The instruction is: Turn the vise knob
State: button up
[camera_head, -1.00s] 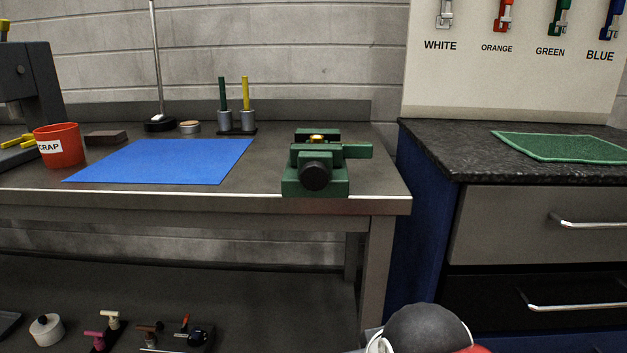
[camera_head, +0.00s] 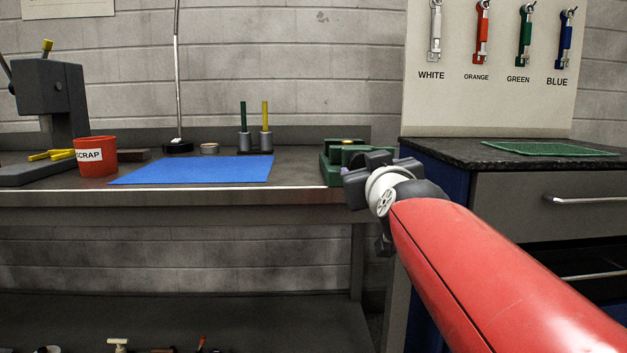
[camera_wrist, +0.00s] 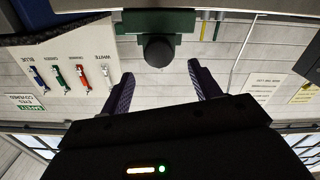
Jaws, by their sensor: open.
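The green vise (camera_head: 333,164) sits at the right front of the workbench, partly hidden by my gripper and wrist in the head view. Its round black knob (camera_wrist: 159,51) shows in the wrist view, where the picture is upside down. There the green vise body (camera_wrist: 152,22) is at the top edge. My gripper (camera_wrist: 158,72) is open and empty, its two purple fingers spread to either side of the knob's line. The fingertips appear short of the knob and apart from it. In the head view my gripper (camera_head: 352,182) is just in front of the vise; the knob is hidden there.
A blue mat (camera_head: 195,170) lies left of the vise. A red scrap bucket (camera_head: 96,157) and a grey machine (camera_head: 52,95) stand farther left. Two pens in holders (camera_head: 255,140) stand behind the mat. A dark-topped cabinet (camera_head: 480,152) stands to the right.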

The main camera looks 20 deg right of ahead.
aim_at(362, 164)
jog(key=x, duration=0.7)
jog(key=shift+w+d+f, duration=0.1)
jog(key=shift+w+d, duration=0.1)
jog(key=shift+c, duration=0.2)
jog(key=c, duration=0.9)
